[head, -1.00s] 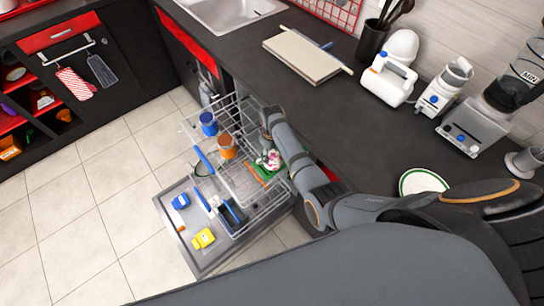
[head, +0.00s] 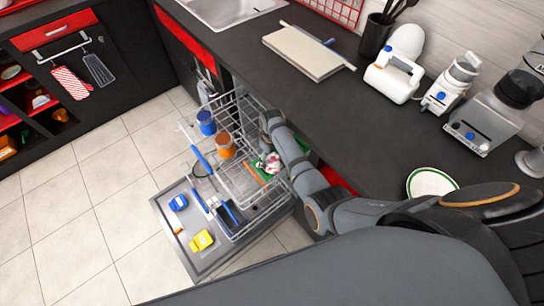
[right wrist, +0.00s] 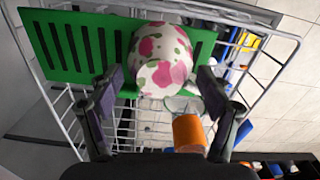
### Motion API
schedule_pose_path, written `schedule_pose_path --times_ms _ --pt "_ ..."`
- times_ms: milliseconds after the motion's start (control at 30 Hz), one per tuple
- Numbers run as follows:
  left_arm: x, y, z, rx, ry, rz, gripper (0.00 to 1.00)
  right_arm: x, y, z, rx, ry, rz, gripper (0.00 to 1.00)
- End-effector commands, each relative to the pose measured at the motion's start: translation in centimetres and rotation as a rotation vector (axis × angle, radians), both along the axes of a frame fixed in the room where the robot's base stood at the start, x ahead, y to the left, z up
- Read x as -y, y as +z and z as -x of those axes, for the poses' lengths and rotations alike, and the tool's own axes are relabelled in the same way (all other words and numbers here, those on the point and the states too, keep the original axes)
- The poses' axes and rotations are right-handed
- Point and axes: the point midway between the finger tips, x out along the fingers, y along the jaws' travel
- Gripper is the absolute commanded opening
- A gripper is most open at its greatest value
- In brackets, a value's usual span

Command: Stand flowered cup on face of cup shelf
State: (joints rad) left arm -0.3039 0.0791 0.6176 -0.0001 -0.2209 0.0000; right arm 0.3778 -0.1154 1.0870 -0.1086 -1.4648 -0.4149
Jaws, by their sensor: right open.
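The flowered cup (head: 272,163), white with pink and green marks, is at the right side of the dishwasher's upper rack. In the right wrist view, the cup (right wrist: 163,58) lies in front of the green slotted cup shelf (right wrist: 70,45) and covers part of it. I cannot tell whether it touches the shelf. A little of the shelf (head: 262,173) shows in the head view. My right gripper (right wrist: 161,80) is open, its fingers on either side of the cup's near end. Its fingertips are hard to make out in the head view. My left gripper is out of view.
An orange cup (head: 226,146) and a blue cup (head: 206,122) stand in the wire rack (head: 246,105) beside the flowered cup. Yellow and blue items lie on the open dishwasher door (head: 180,237). The dark counter (head: 350,120) edges the rack on the right.

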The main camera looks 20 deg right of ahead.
Motion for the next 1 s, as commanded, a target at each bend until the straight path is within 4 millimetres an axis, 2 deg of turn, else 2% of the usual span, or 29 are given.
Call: schedule_pose_path --times_ms 167,500,600,767,1000 --pt "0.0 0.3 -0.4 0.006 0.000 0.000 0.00 0.0 1.0 0.0 0.000 0.000 0.000 0.78" --pt "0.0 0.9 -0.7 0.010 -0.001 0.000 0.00 -0.1 8.9 -0.1 0.003 0.000 0.000 0.78" --pt "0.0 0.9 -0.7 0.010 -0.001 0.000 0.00 -0.1 10.6 -0.1 0.003 0.000 -0.001 0.78" --pt "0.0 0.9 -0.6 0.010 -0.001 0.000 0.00 0.0 12.2 0.0 0.001 0.001 0.000 0.78" --pt "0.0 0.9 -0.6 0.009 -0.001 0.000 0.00 0.0 12.4 0.0 -0.001 0.000 0.000 0.78"
